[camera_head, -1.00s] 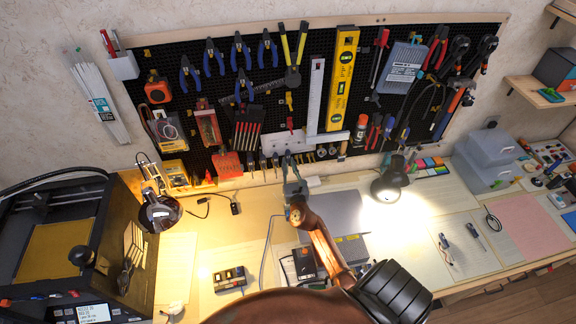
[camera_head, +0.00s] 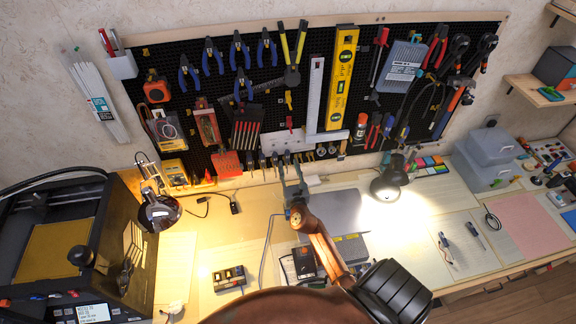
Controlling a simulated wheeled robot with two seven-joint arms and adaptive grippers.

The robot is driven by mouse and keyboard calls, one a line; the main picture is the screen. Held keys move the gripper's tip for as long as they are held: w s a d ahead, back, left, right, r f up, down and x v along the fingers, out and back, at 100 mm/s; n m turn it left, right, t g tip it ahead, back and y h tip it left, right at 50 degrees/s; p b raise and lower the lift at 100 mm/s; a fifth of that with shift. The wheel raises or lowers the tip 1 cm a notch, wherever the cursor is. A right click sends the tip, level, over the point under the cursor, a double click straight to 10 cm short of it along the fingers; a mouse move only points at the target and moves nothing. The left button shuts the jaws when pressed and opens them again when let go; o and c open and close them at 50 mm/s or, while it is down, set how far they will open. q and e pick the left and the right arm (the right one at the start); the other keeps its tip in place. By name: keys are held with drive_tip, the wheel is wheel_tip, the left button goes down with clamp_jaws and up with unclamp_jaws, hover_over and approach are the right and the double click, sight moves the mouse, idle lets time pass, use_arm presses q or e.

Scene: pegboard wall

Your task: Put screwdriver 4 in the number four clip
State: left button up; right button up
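Several small dark screwdrivers (camera_head: 262,160) hang in a row of clips along the lower edge of the black pegboard. One screwdriver (camera_head: 287,157) hangs in this row just above my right gripper. The clip numbers are too small to read, and the clips are partly hidden by the handles. My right gripper (camera_head: 291,168) points up at the board, a little below this screwdriver. Its fingers look spread, with nothing clearly held between them. My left gripper is not in view.
The pegboard (camera_head: 330,165) is crowded with pliers, a yellow level (camera_head: 342,78) and a metal square (camera_head: 315,95). Two desk lamps (camera_head: 160,212) (camera_head: 390,180) stand on the workbench either side of my arm. A 3D printer (camera_head: 60,245) stands at left.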

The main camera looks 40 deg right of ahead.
drive_tip(key=v, duration=1)
drive_tip(key=shift+s+a, duration=0.2)
drive_tip(key=shift+s, duration=0.1)
